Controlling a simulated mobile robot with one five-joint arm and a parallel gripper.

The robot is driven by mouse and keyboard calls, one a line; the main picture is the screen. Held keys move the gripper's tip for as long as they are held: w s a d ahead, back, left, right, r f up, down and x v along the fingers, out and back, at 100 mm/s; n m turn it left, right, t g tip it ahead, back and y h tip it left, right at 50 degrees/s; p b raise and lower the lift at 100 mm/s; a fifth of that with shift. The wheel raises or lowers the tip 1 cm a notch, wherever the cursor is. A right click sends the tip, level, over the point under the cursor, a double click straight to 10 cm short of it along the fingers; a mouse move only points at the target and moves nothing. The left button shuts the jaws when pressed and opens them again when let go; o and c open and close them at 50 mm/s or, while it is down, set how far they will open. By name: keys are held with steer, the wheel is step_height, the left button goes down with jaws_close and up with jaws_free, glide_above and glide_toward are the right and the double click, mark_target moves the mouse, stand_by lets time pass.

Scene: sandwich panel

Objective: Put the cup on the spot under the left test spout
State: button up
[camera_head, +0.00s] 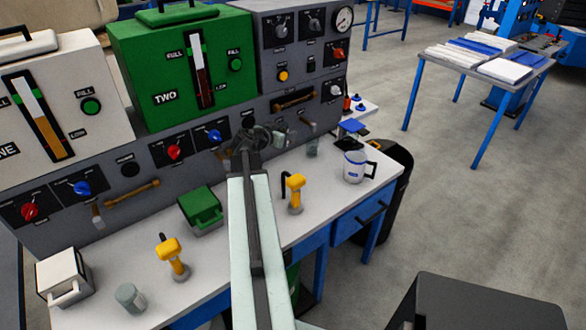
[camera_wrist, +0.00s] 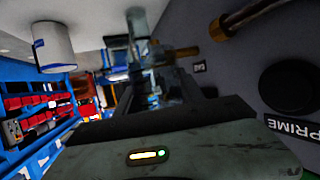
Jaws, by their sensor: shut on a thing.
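My gripper (camera_head: 265,138) is beside the grey panel, above the back of the bench, and is shut on a greyish see-through thing, apparently the cup (camera_head: 281,139). My fingers hide much of it, and in the wrist view it is dark and blurred. The left test spout (camera_head: 98,216) seems to be the small pale nozzle below the left brass pipe, well to the left of my gripper. A similar nozzle (camera_head: 308,124) is at the right. I cannot make out a marked spot under the left one.
A clear glass (camera_head: 312,146) and a white mug (camera_head: 355,166) stand right of my gripper. A green box (camera_head: 201,209), yellow-topped tools (camera_head: 174,258), a grey cup (camera_head: 130,298) and a white box (camera_head: 64,277) stand on the bench (camera_head: 225,260). Bare bench lies between them.

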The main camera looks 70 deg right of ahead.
steer(key=b, duration=1.5)
glide_toward(295, 161)
steer(key=shift+s+d+r, duration=0.15)
steer(key=shift+d+r, duration=0.1)
steer(key=shift+d, duration=0.4)
steer(key=d, duration=0.1)
steer(key=d+p, duration=0.1)
steer(key=d+r, duration=0.1)
steer(key=shift+s+d, duration=0.15)
steer(key=shift+s, duration=0.1)
steer(key=shift+s+d, duration=0.1)
steer(key=shift+d, duration=0.45)
steer(key=d, duration=0.3)
steer(key=shift+s+d, duration=0.1)
steer(key=shift+s, duration=0.15)
steer(key=shift+s+d+f+b, duration=0.1)
steer(key=shift+f+b, duration=0.1)
steer(key=shift+f, duration=0.1)
steer(key=shift+d+f+b, duration=0.15)
steer(key=shift+f+b, duration=0.05)
steer(key=shift+f, duration=0.15)
steer(key=shift+a+f, duration=0.1)
steer(key=o, duration=1.4)
steer(key=shift+c, duration=0.2)
